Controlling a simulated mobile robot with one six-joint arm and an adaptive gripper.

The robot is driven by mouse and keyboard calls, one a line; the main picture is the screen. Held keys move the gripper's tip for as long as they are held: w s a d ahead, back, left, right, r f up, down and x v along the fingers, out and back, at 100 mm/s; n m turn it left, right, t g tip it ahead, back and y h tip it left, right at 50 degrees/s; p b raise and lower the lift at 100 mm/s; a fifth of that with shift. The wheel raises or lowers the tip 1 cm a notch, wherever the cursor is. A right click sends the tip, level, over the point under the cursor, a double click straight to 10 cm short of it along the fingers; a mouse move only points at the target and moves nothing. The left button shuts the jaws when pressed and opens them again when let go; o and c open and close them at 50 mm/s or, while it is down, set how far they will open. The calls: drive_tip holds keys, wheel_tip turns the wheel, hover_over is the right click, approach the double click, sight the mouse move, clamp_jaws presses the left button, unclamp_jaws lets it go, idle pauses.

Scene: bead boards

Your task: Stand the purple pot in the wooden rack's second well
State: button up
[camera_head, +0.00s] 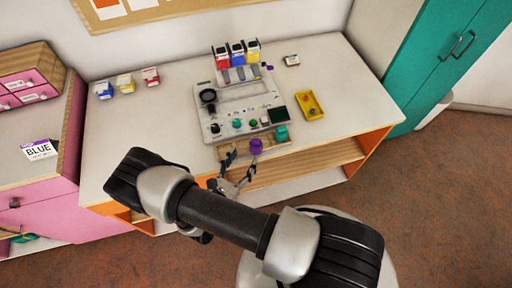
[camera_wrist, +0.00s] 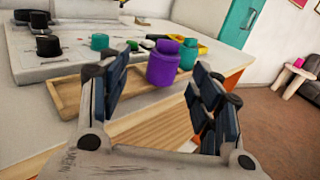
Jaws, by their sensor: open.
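The purple pot (camera_head: 256,146) stands upright at the wooden rack (camera_head: 222,158), along the table's front edge. In the wrist view the purple pot (camera_wrist: 163,66) shows between and beyond my fingers, over the right part of the wooden rack (camera_wrist: 68,97). My gripper (camera_head: 236,172) is open and empty, in front of the rack and just short of the pot. Its two dark fingers (camera_wrist: 157,92) stand wide apart with no contact visible. The rack's separate wells cannot be made out; the pot's base is partly unclear.
A teal pot (camera_head: 281,133) stands close right of the purple pot. Behind the rack is a light board (camera_head: 243,95) with knobs. A yellow tray (camera_head: 309,105) lies to the right. Small colored boxes (camera_head: 124,83) stand back left. The table's left front is clear.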

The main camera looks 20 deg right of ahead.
sight(253, 149)
drive_tip(key=shift+s+d+b+x, duration=0.15)
drive_tip(key=shift+b+x, duration=0.05)
drive_tip(key=shift+x, duration=1.3)
drive_tip(key=shift+s+d+b+x, duration=0.15)
drive_tip(key=shift+b+x, duration=0.05)
drive_tip(key=shift+x, duration=1.25)
drive_tip(key=shift+f, duration=0.1)
drive_tip(key=shift+c, duration=0.3)
drive_tip(key=c, duration=1.2)
drive_tip(key=shift+w+d+r+n+t+y+p, duration=0.25)
drive_tip(key=shift+w+r+n+t+y, duration=0.4)
drive_tip(key=shift+r, duration=2.7)
drive_tip(key=shift+w+d+r+n+t+y+p, duration=0.3)
drive_tip(key=shift+w+r+n+y, duration=0.4)
drive_tip(key=shift+r, duration=2.65)
drive_tip(key=shift+w+d+r+n+t+y+p, duration=0.15)
drive_tip(key=shift+w+r+n+t+y, duration=0.4)
drive_tip(key=shift+r, duration=2.75)
